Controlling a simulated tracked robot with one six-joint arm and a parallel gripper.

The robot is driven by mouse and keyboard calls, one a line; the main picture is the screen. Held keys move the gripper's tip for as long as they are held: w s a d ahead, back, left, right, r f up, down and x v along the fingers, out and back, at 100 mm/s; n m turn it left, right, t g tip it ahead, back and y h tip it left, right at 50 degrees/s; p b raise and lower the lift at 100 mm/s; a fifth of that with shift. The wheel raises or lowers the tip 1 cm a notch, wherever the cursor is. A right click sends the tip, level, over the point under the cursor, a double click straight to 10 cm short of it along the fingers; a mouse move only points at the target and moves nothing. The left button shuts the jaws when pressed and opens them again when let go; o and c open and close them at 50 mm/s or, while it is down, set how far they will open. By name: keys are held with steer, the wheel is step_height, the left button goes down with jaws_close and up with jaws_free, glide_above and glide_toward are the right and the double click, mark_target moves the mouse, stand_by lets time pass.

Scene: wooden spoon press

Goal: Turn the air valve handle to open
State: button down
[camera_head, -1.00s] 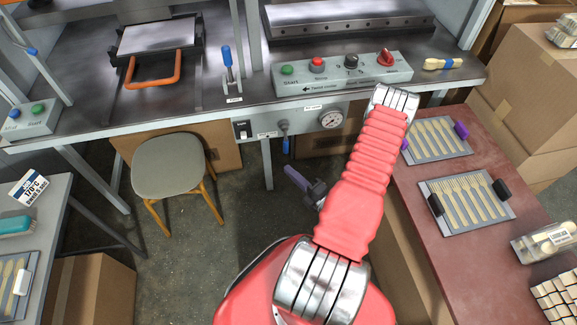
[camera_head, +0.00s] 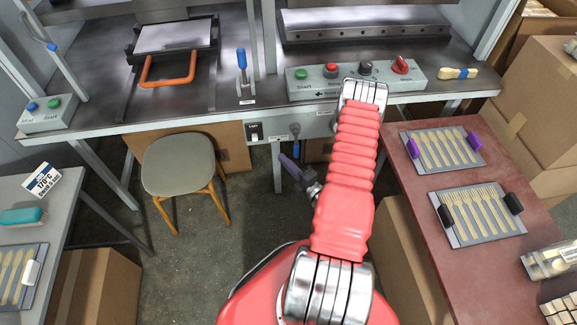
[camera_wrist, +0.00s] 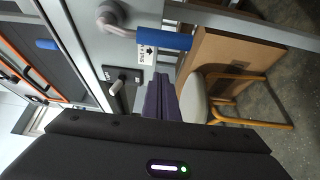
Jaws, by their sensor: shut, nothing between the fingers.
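The air valve (camera_head: 294,130) is on the front panel under the bench edge. Its blue handle (camera_head: 296,153) hangs downward below it. In the wrist view the grey valve body (camera_wrist: 115,18) is at the top, with the blue handle (camera_wrist: 178,41) pointing to the right of the picture. My gripper (camera_head: 283,158) has purple fingers, shut and empty, just left of and slightly below the handle in the head view. In the wrist view my shut fingers (camera_wrist: 160,84) appear below the handle, with a visible gap. My red arm hides the panel's right part and the gauge.
A black switch (camera_head: 254,131) is on the panel left of the valve. A stool (camera_head: 180,165) stands on the floor to the left. A red side table (camera_head: 430,190) with spoon and fork trays is at right. A bench leg (camera_head: 277,168) stands close to my gripper.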

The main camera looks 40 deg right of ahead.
mark_target(295, 157)
steer(key=shift+s+d, duration=0.25)
steer(key=shift+d, duration=0.7)
steer(key=shift+s+d, duration=0.25)
steer(key=shift+d, duration=0.65)
